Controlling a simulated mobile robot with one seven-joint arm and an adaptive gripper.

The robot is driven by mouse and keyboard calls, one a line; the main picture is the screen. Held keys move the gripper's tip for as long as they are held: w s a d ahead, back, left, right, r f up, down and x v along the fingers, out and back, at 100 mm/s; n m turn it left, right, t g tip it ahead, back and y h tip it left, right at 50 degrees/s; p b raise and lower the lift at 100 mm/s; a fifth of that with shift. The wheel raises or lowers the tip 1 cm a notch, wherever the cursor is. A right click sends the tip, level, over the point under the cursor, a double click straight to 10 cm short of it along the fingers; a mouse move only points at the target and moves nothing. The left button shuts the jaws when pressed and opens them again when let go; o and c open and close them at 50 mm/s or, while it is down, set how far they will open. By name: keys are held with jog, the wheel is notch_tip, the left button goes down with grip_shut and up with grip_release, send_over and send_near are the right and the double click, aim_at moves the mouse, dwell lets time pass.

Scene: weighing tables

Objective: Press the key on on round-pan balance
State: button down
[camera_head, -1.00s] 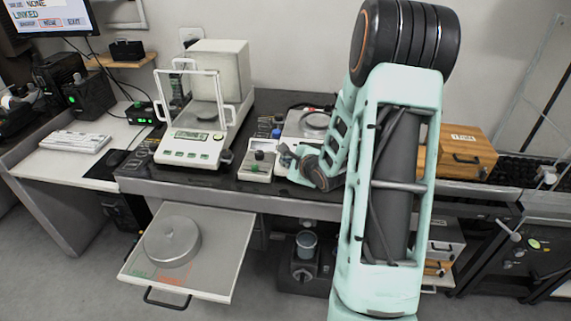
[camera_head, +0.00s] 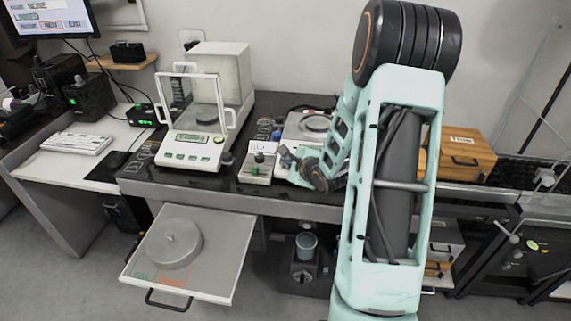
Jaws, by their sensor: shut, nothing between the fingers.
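A white balance with a round metal pan (camera_head: 315,123) stands on the dark bench, left of my raised arm. Its front, where keys could be, is hidden behind my wrist and gripper. A larger white balance (camera_head: 190,150) with a glass draft shield stands further left. It has a small display and several green-marked keys on its front, and a pan inside.
A wooden box (camera_head: 462,153) stands right of my arm. A keyboard (camera_head: 77,143) and a monitor (camera_head: 47,15) are at the left.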

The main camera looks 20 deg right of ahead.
jog(key=shift+r, duration=0.25)
jog(key=r+p, duration=0.1)
jog(key=s+r+p, duration=0.1)
jog(key=r+p, duration=0.1)
jog(key=a+r+p, duration=0.1)
jog(key=shift+s+r+p, duration=0.15)
jog(key=shift+r+p, duration=0.2)
jog(key=shift+p, duration=0.05)
dwell(0.8)
